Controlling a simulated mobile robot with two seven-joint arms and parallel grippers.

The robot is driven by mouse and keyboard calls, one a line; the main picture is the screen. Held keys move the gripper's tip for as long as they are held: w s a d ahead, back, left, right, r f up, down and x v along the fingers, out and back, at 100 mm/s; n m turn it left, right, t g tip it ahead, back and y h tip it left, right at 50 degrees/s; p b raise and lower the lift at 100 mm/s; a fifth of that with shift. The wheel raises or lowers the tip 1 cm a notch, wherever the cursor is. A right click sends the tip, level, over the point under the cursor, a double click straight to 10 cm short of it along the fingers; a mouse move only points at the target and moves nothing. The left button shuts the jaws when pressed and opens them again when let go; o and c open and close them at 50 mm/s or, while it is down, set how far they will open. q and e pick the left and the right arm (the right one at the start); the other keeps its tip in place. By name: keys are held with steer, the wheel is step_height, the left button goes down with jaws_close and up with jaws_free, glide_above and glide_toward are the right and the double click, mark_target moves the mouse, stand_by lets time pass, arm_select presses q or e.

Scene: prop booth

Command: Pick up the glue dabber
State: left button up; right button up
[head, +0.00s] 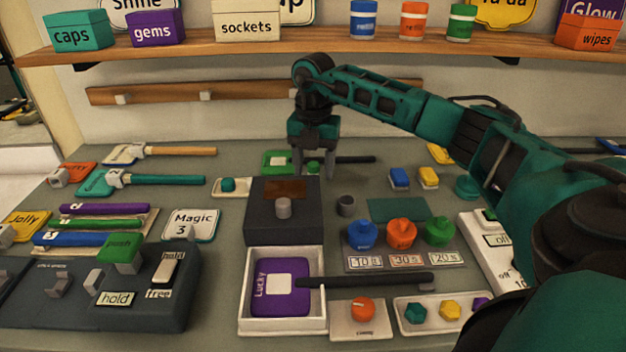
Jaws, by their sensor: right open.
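My right gripper (314,174) points down over the back middle of the bench, its two fingers apart. A small green-topped piece (313,167) shows between the fingers, with no grip on it visible. It may be the glue dabber, but it is partly hidden and too small to tell for sure. A green paddle (276,160) lies just left of the fingers, and a black handle (355,159) sticks out to their right. A teal knob-like piece (228,185) sits on a small white tray to the left. My left gripper is out of view.
A dark box (262,225) with a grey knob stands in front of the gripper. A wooden shelf (330,47) with boxes and jars runs above the back.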

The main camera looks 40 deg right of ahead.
steer(key=shift+f, duration=0.35)
jaws_close()
stand_by(0.3)
